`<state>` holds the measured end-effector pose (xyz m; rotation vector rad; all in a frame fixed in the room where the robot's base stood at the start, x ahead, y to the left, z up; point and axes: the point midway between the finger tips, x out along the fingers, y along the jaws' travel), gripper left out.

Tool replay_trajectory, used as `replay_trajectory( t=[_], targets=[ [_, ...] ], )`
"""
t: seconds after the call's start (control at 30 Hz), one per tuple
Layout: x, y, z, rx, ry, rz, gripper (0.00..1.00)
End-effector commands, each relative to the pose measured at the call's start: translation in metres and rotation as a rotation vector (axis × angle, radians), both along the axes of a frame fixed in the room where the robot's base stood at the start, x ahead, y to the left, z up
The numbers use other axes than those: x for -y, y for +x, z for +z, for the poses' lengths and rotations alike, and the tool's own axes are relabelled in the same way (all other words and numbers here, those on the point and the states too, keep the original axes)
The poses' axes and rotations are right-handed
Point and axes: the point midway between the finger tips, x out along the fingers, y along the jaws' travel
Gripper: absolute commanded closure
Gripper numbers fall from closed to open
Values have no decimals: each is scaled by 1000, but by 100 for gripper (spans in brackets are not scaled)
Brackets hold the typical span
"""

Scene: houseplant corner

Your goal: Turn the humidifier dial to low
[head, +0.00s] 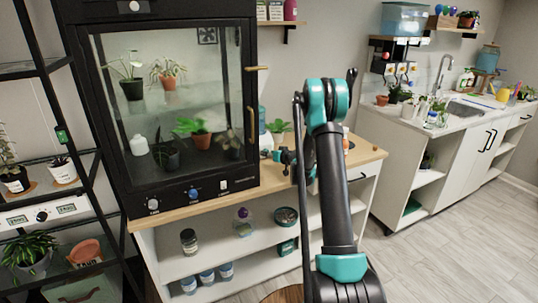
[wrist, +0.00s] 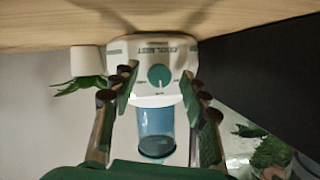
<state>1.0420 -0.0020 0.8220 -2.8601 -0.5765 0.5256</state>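The humidifier (wrist: 195,62) is white with lettering along its base and a clear blue tank (wrist: 156,128). The wrist view shows it upside down. Its round green dial (wrist: 158,77) has a light pointer mark and small labels too blurred to read, so I cannot tell the setting. My gripper (wrist: 160,72) is open, with one finger on each side of the dial and visible gaps between. In the head view, my gripper (head: 283,156) is at the wooden counter, right of the black cabinet. The humidifier's blue tank (head: 262,115) shows there partly; the dial is not discernible.
A potted plant in a white pot (wrist: 85,62) stands beside the humidifier. The black glass-front cabinet (head: 122,188) is close on its other side and holds several plants. The wooden counter (head: 366,153) has some bare room at its right end.

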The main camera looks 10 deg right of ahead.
Motion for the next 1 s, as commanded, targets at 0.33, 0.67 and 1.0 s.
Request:
replay_trajectory(
  t=[0.33, 0.67, 1.0],
  targets=[
    [4, -6, 3, 0, 1, -1, 55],
    [29, -60, 22, 1, 0, -4, 55],
    [47, -100, 35, 0, 1, 0, 55]
  ],
)
